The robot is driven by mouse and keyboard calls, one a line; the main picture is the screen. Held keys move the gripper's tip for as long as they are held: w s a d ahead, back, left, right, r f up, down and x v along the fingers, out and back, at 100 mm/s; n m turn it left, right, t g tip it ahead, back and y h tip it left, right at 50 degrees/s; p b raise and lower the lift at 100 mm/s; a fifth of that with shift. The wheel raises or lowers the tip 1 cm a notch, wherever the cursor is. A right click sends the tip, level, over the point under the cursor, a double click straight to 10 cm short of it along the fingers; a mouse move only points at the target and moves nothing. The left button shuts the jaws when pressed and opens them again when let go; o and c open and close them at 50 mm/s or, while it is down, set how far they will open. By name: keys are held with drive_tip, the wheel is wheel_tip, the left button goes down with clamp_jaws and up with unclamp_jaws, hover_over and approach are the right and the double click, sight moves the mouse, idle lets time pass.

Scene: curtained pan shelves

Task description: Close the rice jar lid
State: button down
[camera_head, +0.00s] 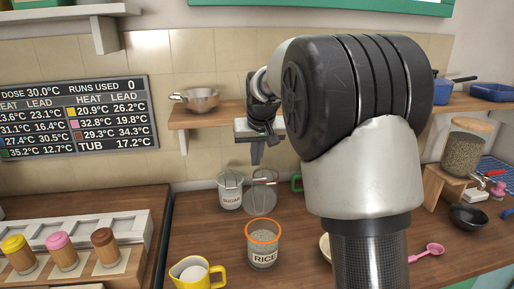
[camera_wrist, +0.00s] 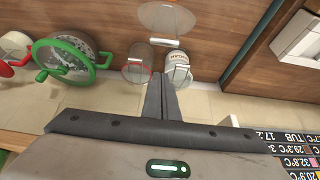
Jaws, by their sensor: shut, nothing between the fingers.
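The glass rice jar (camera_head: 263,259), labelled RICE and with an orange ring at its mouth, stands upright on the wooden counter. A clear round lid (camera_head: 262,199) stands raised behind its mouth, so the jar looks open. In the wrist view, a clear disc (camera_wrist: 168,17) at the top edge appears to be this lid; the jar itself does not show there. My gripper (camera_head: 257,158) is shut and empty, above and behind the rice jar and apart from the lid. Its closed fingers (camera_wrist: 162,88) point toward the jars in the wrist view.
A sugar jar (camera_head: 230,194) stands just behind and left, also in the wrist view (camera_wrist: 178,66), beside another glass vessel (camera_wrist: 140,65). A yellow jug (camera_head: 196,275) is at front left. A green-rimmed pot (camera_wrist: 66,60) and a wall shelf (camera_head: 205,120) are near.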

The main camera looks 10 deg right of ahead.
drive_tip(key=s+f, duration=0.2)
drive_tip(key=s, duration=0.1)
drive_tip(key=shift+f, duration=0.15)
drive_tip(key=shift+f+b, duration=0.1)
drive_tip(key=shift+b, duration=0.25)
